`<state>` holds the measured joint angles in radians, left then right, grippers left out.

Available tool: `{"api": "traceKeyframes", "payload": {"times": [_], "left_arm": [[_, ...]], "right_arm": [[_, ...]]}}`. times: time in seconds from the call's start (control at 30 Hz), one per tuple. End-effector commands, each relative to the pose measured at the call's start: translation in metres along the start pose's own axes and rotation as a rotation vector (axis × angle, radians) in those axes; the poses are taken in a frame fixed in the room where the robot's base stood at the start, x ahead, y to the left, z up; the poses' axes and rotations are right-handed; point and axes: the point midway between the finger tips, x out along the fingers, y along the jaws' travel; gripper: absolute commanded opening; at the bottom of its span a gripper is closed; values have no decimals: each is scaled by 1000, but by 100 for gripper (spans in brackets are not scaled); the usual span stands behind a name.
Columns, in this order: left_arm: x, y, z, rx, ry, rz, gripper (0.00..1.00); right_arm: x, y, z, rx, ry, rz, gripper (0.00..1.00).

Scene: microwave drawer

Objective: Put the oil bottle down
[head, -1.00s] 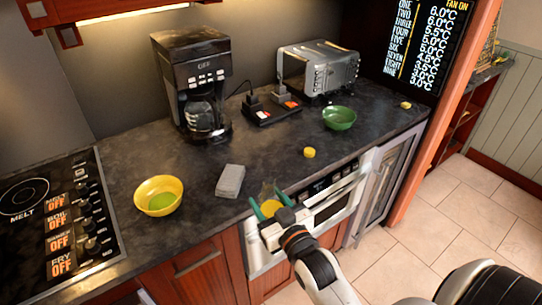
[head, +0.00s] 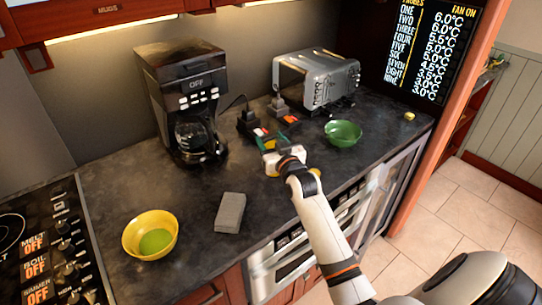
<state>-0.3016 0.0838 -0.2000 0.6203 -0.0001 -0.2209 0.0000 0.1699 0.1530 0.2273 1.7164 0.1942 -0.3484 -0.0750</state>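My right gripper (head: 272,146) is over the counter between the coffee maker and the green bowl, in front of the power strip. Its teal fingertips point away from me, and its own hand covers most of what is between them. I cannot make out the oil bottle clearly; only a small yellowish patch shows by the hand. Whether the fingers still grip it, or whether it touches the counter, I cannot tell. My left gripper is out of view.
The dark counter (head: 110,190) holds a coffee maker (head: 185,85), toaster (head: 318,80), power strip (head: 250,131), green bowl (head: 343,133), grey block (head: 230,212) and yellow bowl (head: 150,235). A stove (head: 55,240) is at left. Some counter is free around the grey block.

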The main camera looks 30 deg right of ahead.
Motion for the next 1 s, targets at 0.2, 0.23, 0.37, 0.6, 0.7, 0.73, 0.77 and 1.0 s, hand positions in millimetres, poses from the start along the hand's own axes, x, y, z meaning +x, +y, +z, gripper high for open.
{"api": "traceKeyframes", "payload": {"times": [0.2, 0.23, 0.37, 0.6, 0.7, 0.73, 0.77, 1.0], "left_arm": [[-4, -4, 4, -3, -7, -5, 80], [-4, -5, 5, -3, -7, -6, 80], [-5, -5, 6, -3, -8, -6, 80], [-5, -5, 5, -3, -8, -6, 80], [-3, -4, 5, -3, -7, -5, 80], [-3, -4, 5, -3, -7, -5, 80], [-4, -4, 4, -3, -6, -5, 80], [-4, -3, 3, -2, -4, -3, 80]], "right_arm": [[0, 0, -24, 1, 0, 0, 22], [0, 0, -29, 1, 1, 0, 22], [0, 0, -41, 0, -3, 0, 22], [0, 0, -42, 0, -5, 0, 22], [0, 0, -45, 0, -5, 0, 22], [0, 0, -46, 0, -2, 1, 54], [0, 0, -45, 0, -3, 0, 59], [0, 0, -45, 0, -2, 1, 74]]}}
